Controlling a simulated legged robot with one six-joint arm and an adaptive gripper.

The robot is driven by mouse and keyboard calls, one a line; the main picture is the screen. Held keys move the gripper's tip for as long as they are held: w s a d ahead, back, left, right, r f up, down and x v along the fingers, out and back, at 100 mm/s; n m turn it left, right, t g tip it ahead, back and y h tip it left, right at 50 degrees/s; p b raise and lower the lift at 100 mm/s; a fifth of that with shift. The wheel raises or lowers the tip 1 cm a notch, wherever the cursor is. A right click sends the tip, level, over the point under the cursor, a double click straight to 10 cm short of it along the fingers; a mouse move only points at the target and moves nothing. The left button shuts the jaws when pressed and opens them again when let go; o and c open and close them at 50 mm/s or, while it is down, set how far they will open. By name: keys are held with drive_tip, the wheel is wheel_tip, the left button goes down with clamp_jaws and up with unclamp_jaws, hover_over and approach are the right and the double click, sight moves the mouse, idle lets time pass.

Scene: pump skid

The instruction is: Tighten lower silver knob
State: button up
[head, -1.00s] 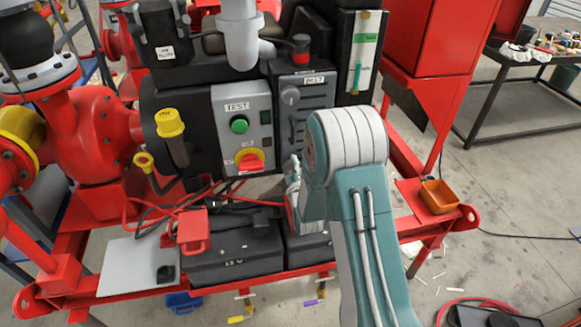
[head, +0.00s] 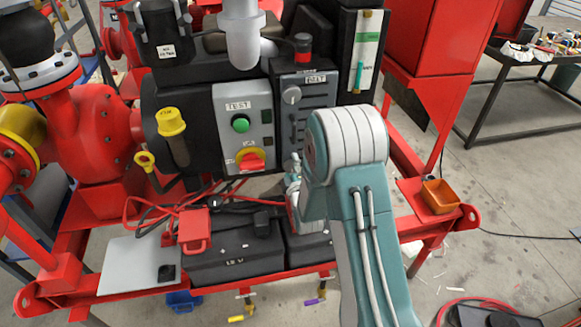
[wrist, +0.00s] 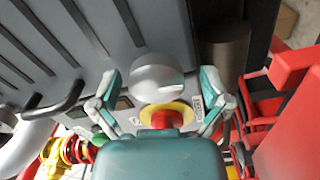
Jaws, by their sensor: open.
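A rounded silver knob (wrist: 157,78) sits in the middle of the wrist view, on the grey slotted panel. My gripper (wrist: 159,74) is open, with one teal and grey finger on each side of the knob. I see a gap on both sides, so the fingers appear not to grip it. In the head view a silver knob (head: 291,95) shows high on the dark grey panel (head: 318,100). Lower down, my arm covers part of that panel, and my gripper (head: 294,168) is partly hidden behind my arm. No second silver knob shows there.
The test box (head: 228,130) with a green button (head: 240,123) and a red-yellow switch (head: 250,160) stands just left of my gripper. A black handle (wrist: 66,98) sticks out of the panel. Black boxes (head: 235,250) and red cables (head: 150,205) lie below.

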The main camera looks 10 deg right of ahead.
drive_tip(key=shift+s, duration=0.1)
drive_tip(key=s, duration=1.1)
drive_tip(key=shift+s, duration=0.4)
drive_tip(key=shift+w, duration=0.1)
drive_tip(key=shift+w+r, duration=0.15)
drive_tip(key=shift+r, duration=0.15)
drive_tip(key=s+r+m+g, duration=0.3)
drive_tip(key=r+m+g, duration=0.35)
drive_tip(key=r, duration=0.45)
drive_tip(key=s+r+m+g, duration=0.3)
drive_tip(key=s+r+m, duration=0.1)
drive_tip(key=s, duration=0.7)
drive_tip(key=s+r+m+g, duration=0.3)
drive_tip(key=s+m, duration=0.1)
drive_tip(key=s, duration=0.7)
drive_tip(key=shift+s+r, duration=0.15)
drive_tip(key=shift+r, duration=0.25)
